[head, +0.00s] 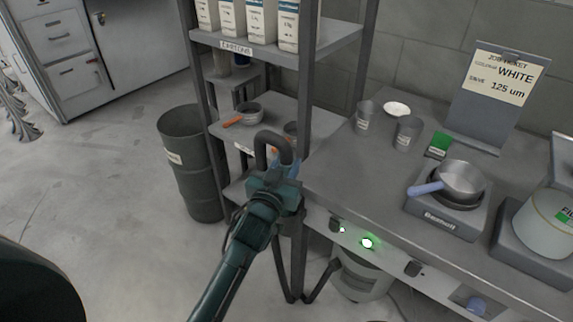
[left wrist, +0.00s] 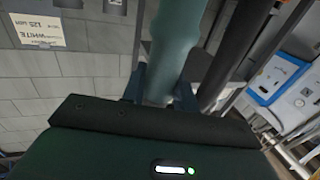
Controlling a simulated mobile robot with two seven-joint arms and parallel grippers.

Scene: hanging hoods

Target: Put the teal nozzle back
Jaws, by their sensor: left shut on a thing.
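The teal nozzle (left wrist: 178,45) shows in the left wrist view as a smooth teal tube running up from between the blue fingers. My left gripper (left wrist: 160,88) is shut on it. In the head view my left gripper (head: 283,170) is in front of the shelf rack, by the left end of the bench. It hides most of the nozzle there. A dark grey hose (head: 273,138) loops above the gripper. A dark tube (left wrist: 235,50) runs beside the nozzle in the left wrist view. I cannot make out a holder for the nozzle. My right gripper is not in view.
The bench (head: 340,185) holds cups, a small pan (head: 461,180) on a burner and a job ticket stand (head: 490,100). The shelf rack (head: 305,80) stands close behind the gripper, with a dark bin (head: 190,160) to its left. Floor at left is clear.

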